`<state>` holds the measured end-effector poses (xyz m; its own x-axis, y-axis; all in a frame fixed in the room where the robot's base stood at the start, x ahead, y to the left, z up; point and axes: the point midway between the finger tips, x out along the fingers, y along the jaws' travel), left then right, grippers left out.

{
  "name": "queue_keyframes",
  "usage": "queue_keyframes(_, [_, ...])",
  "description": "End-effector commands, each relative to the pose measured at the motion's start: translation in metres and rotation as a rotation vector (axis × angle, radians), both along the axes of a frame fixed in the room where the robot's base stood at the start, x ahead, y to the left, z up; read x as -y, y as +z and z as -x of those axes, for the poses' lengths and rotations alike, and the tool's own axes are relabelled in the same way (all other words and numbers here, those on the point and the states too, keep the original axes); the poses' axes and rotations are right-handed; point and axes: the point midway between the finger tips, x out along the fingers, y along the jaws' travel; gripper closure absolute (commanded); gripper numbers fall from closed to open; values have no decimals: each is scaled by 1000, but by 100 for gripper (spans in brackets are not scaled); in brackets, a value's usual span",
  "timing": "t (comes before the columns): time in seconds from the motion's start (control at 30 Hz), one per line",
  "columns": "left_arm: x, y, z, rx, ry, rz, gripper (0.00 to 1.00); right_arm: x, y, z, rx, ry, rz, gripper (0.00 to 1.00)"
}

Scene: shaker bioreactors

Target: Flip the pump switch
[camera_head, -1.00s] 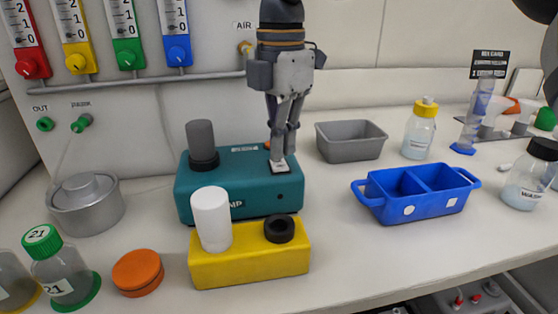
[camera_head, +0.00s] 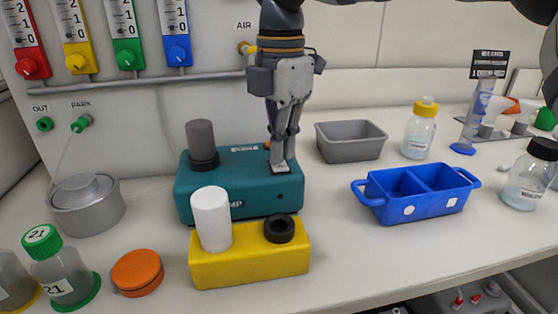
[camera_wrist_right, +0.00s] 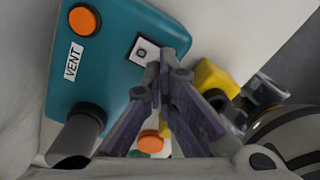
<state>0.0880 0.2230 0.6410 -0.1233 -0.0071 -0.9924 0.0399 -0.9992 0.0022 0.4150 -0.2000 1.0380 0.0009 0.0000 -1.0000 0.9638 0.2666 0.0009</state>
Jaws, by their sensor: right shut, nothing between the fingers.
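The teal pump box (camera_head: 240,185) stands on the bench with a grey cylinder on its left top. The pump switch (camera_head: 281,168) is on a pale plate on the box's top right. It also shows in the right wrist view as a white plate with a dark mark (camera_wrist_right: 141,52). My right gripper (camera_head: 278,163) points down with its fingers closed and empty. Its tips are at the switch plate and hide part of it. In the right wrist view the gripper (camera_wrist_right: 166,72) has its tips beside the plate. I cannot tell whether they touch it. The left gripper is not in view.
A yellow block (camera_head: 255,266) with a white bottle (camera_head: 211,218) stands in front of the box. A blue two-part tray (camera_head: 415,192) is to the right, a grey bin (camera_head: 350,140) behind it. A grey pot (camera_head: 87,205) is at the left. An orange button (camera_wrist_right: 84,20) sits on the box.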

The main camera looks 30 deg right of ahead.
Motion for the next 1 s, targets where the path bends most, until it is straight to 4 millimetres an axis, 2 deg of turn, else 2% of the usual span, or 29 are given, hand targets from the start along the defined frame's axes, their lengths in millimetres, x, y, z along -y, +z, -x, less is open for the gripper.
queue_keyframes(1.0, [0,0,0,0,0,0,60,0,-14,0,-1,0,0,100])
